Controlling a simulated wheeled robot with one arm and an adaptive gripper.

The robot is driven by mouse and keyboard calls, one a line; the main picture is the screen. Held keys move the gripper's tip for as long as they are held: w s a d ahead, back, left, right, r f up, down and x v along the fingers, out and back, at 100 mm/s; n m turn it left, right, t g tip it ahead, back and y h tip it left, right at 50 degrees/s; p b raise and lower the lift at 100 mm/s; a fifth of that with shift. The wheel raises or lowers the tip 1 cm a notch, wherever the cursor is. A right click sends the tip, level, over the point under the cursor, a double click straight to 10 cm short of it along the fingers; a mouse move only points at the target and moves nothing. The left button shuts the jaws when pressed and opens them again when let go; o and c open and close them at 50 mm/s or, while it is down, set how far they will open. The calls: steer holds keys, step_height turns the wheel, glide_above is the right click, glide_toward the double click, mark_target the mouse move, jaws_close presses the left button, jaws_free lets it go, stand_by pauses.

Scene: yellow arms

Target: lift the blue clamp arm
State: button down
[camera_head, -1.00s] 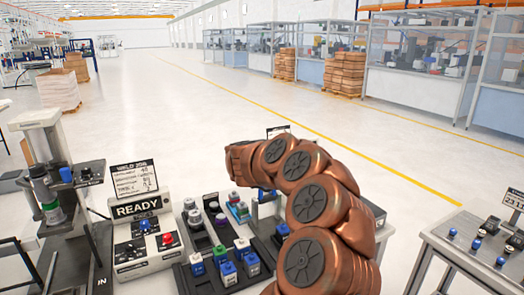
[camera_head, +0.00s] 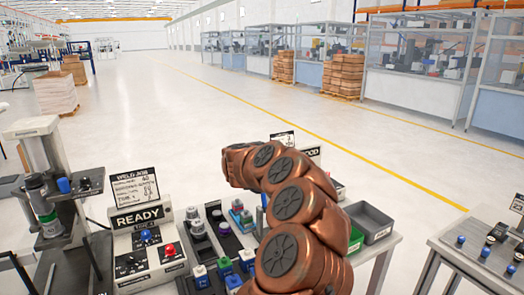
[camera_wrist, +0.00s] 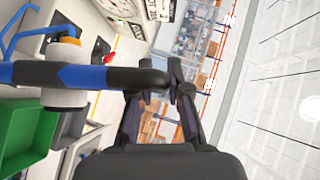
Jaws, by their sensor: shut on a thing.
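A white round part with an orange top sits around or beside the bar; I cannot tell which. In the head view my copper-coloured arm hides the gripper and most of the clamp.
A green bin (camera_wrist: 25,118) and a grey bin (camera_head: 372,222) are close by. A READY panel (camera_head: 138,217) with blue and red buttons stands left of my arm, beside a tray of small coloured parts. Another table (camera_head: 470,255) is at right.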

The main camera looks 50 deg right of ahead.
steer(key=c, duration=1.1)
jaws_free()
steer(key=shift+f, duration=0.1)
steer(key=shift+a, duration=0.1)
steer(key=shift+v, duration=5.95)
